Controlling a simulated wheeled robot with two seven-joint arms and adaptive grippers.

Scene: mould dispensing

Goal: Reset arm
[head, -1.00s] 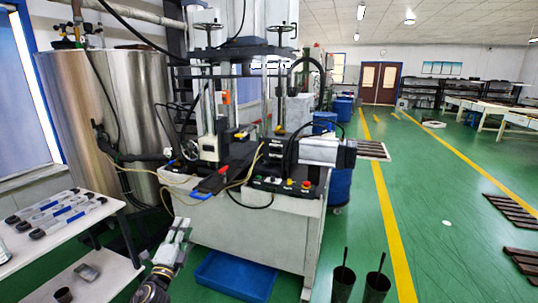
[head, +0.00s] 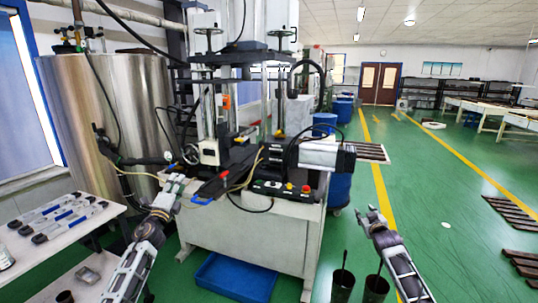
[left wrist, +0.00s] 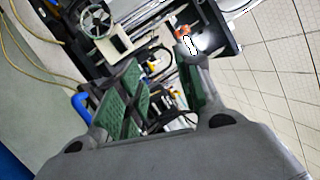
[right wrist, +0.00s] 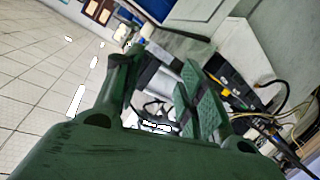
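My left gripper (head: 176,184) is raised in front of the left side of the machine (head: 250,235). In the left wrist view its two green-padded fingers (left wrist: 158,88) stand apart with nothing between them. My right gripper (head: 370,214) is in front of the machine's right side, over the floor. In the right wrist view its fingers (right wrist: 160,85) are also apart and empty. Both forearms reach up from the bottom of the head view. Neither gripper visibly touches the machine, though the left one overlaps its front edge in the picture.
A white table (head: 60,240) with several silver tools stands at the left, before a steel tank (head: 110,110). A blue bin (head: 235,276) lies under the machine. Two dark cylinders with handles, one of them here (head: 343,285), stand beside my right forearm.

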